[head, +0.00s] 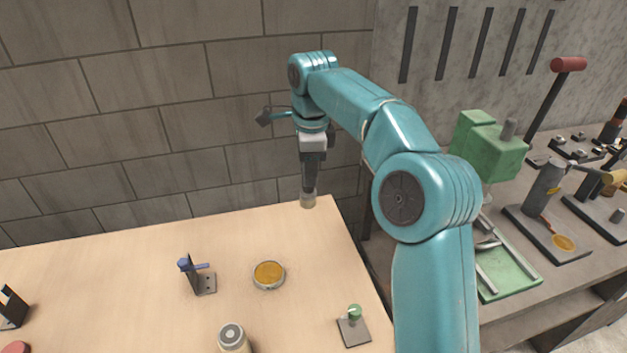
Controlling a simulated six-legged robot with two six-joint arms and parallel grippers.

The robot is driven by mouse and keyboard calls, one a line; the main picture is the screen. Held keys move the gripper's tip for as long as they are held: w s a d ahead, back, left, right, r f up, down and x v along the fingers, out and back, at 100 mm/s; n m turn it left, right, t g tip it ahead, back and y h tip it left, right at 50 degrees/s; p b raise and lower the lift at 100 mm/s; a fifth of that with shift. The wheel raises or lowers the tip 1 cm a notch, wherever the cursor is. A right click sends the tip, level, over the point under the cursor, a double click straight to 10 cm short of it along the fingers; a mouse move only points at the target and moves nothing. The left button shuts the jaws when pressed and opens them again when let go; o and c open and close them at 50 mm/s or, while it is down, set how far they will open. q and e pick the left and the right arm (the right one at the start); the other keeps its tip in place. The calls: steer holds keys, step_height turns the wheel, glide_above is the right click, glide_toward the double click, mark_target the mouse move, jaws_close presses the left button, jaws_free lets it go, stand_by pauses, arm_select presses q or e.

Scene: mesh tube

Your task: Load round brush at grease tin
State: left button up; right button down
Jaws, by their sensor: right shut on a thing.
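My right gripper (310,184) points down above the far right part of the light wooden table. It is shut on the round brush (308,200), whose short pale grey-beige end shows below the dark fingers. The rest of the brush is hidden by the gripper. The grease tin (269,284) is a low round open tin with yellow-brown grease, standing on the table. It is lower and left of the brush in the picture, and the two are apart. My left gripper is not in view.
A dark bracket with a blue part (198,277) stands left of the tin. A pale cylinder (232,338) is near the front, and a small plate with a green knob (354,328) is to the right. A cluttered bench (500,250) lies farther right, with a brick wall behind.

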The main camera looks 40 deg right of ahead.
steer(key=w+a+f+n+p, duration=0.1)
steer(key=w+a+f+n, duration=0.3)
steer(key=w+f+n, duration=0.15)
steer(key=s+a+f+n+t+y+b, duration=0.1)
steer(key=s+a+f, duration=0.1)
steer(key=f, duration=0.4)
steer(key=s+a+f+n+t+y+b, duration=0.1)
steer(key=s+a+f, duration=0.1)
steer(key=f, duration=0.3)
steer(key=shift+s+a+f+t, duration=0.3)
steer(key=shift+s+a+f, duration=0.05)
steer(key=shift+a, duration=0.4)
steer(key=shift+s, duration=0.1)
